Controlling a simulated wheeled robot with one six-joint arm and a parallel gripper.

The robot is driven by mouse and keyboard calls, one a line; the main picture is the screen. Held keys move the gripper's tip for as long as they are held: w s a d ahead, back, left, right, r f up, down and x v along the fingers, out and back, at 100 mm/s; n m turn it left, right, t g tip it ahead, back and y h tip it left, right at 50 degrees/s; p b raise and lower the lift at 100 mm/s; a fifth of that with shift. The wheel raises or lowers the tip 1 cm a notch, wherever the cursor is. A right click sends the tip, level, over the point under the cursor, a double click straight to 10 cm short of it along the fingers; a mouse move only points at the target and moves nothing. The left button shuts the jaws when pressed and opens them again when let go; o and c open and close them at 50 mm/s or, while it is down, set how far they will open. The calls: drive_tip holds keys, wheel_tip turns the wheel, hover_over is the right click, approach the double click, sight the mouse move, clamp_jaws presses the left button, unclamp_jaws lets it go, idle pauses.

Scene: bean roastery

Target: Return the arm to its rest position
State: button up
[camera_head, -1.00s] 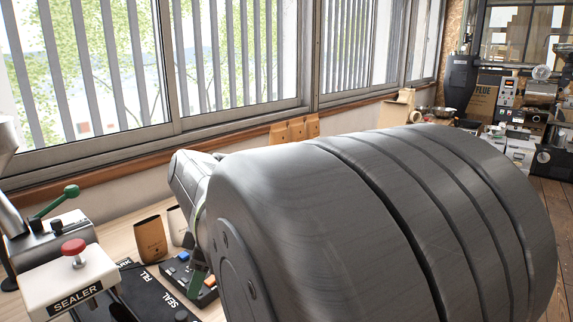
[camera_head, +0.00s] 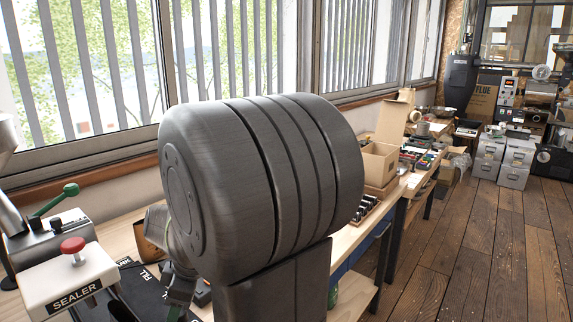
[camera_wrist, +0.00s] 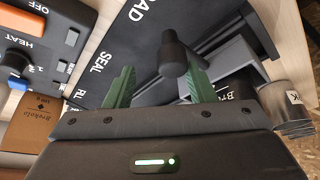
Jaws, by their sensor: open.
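My gripper (camera_wrist: 160,88) shows in the wrist view with its two green fingers apart and nothing held between them. A dark knob on a post (camera_wrist: 172,52) shows beyond and between the fingers; I cannot tell how near it is. In the head view my large grey arm link fills the middle and hides most of the gripper, which is near the bottom left of that link. Below the fingers lies a black board with white lettering (camera_wrist: 130,42), which also shows in the head view (camera_head: 133,278).
The sealer (camera_head: 75,278) with a red knob stands at the lower left. A control box with a heat dial (camera_wrist: 38,45) and a brown pouch (camera_wrist: 30,122) are left of my gripper. Cardboard boxes (camera_head: 380,160) stand along the bench. The wooden floor (camera_head: 480,250) at right is clear.

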drive_tip(key=w+a+p, duration=0.3)
drive_tip(key=w+a, duration=0.2)
drive_tip(key=a, duration=0.1)
drive_tip(key=w+a+p, duration=0.2)
drive_tip(key=w+a, duration=0.2)
drive_tip(key=a, duration=0.2)
drive_tip(key=w+a+p, duration=0.3)
drive_tip(key=w+a, duration=0.2)
drive_tip(key=a, duration=0.1)
drive_tip(key=shift+w+a+r+p, duration=0.2)
drive_tip(key=shift+w+p, duration=0.15)
drive_tip(key=shift+w+d+r, duration=0.1)
drive_tip(key=shift+w+r, duration=0.05)
drive_tip(key=shift+r, duration=0.15)
drive_tip(key=shift+b+v, duration=0.4)
drive_tip(key=shift+v, duration=0.9)
drive_tip(key=shift+d, duration=0.1)
